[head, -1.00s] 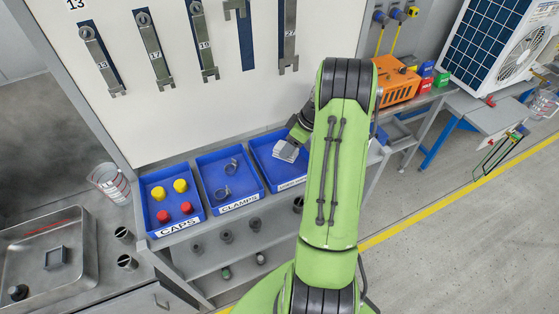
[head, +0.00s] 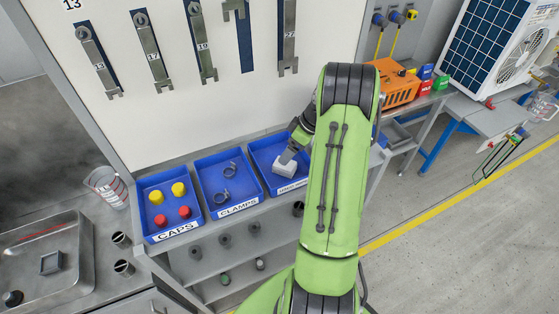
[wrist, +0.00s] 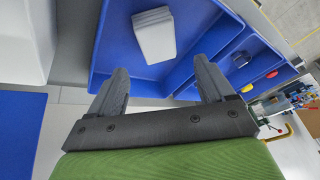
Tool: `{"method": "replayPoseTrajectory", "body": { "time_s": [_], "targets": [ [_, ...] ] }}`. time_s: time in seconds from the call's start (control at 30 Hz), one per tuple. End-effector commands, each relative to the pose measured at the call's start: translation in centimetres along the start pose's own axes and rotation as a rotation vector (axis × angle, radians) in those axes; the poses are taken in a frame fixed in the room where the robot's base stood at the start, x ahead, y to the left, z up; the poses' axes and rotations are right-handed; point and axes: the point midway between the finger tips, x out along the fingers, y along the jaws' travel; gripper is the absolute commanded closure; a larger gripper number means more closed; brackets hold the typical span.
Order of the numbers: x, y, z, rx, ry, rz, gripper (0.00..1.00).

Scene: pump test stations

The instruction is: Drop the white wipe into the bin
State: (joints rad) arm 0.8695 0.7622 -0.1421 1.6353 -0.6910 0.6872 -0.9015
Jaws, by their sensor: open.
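A white wipe (head: 286,168), seen as a small pale block, lies in the right-hand blue tray (head: 262,172) of the row of three. In the wrist view the white wipe (wrist: 154,36) shows thin layered edges, so I cannot tell whether it is one folded wipe or a stack. My gripper (wrist: 160,76) is open, with nothing between its two grey fingers; the wipe lies beyond their tips. In the head view my gripper (head: 290,150) is just above the wipe and partly hidden by my arm. I cannot make out a waste bin.
Trays marked CAPS (head: 150,222), with red and yellow caps, and CLAMPS (head: 206,187) stand to the left. A clear beaker (head: 107,185) and a steel tray (head: 45,262) are further left. A tool board (head: 175,100) rises behind. An orange unit (head: 398,85) stands right.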

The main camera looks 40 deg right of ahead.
Motion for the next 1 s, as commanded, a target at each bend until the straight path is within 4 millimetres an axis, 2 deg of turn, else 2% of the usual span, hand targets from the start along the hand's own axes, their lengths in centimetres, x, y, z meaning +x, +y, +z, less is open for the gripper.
{"method": "replayPoseTrajectory", "body": {
  "time_s": [0.3, 0.4, 0.5, 0.63, 1.0],
  "targets": [
    [-9.3, 0.1, 0.0, 0.001, 0.0, 0.007, 0.18],
    [-11.7, 0.1, 0.0, 0.0, 0.001, 0.006, 0.18],
    [-13.3, 0.0, 0.0, 0.0, 0.001, 0.003, 0.18],
    [-14.1, 0.0, 0.0, 0.001, -0.001, 0.002, 0.18],
    [-14.0, 0.0, 0.1, 0.001, -0.001, 0.001, 0.18]
  ]
}}
